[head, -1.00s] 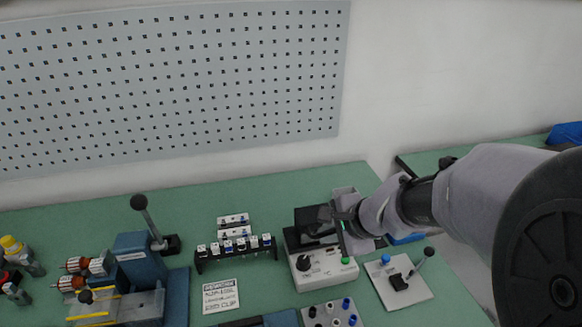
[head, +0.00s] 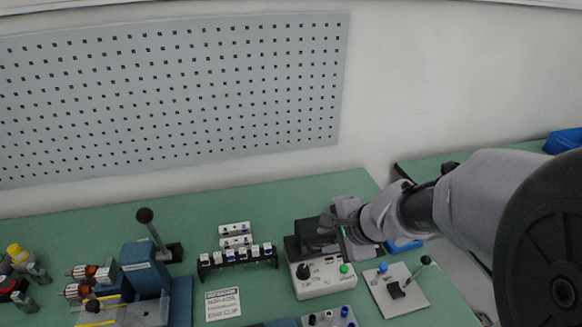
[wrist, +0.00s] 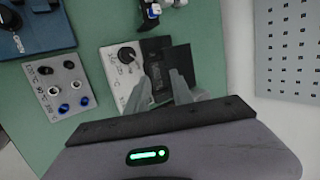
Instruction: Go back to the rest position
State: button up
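My gripper (head: 335,223) is at the right of the green bench, over the black part of a tester with a white control box (head: 325,280). In the wrist view my gripper (wrist: 164,78) has its two grey fingers apart, with the black plates (wrist: 183,62) of the tester behind them. I see nothing held between the fingers. Whether the fingertips touch the tester is unclear.
A lever plate (head: 397,292) with a blue knob lies right of the tester. A black rack (head: 238,257) with several small blocks stands left of it. A blue lever press (head: 140,265) stands further left. The bench's back strip (head: 100,220) is clear.

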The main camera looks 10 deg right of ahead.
jog(key=s+a+r+n, duration=0.6)
jog(key=s+r+n, duration=0.1)
jog(key=s+r, duration=0.25)
jog(key=s+r+n+h, duration=0.1)
jog(key=s+n, duration=0.4)
jog(key=s, duration=0.4)
jog(key=shift+s+d+r+g+p, duration=0.25)
jog(key=shift+s+g+p, duration=0.1)
jog(key=shift+g+p, duration=0.1)
jog(key=shift+a, duration=0.1)
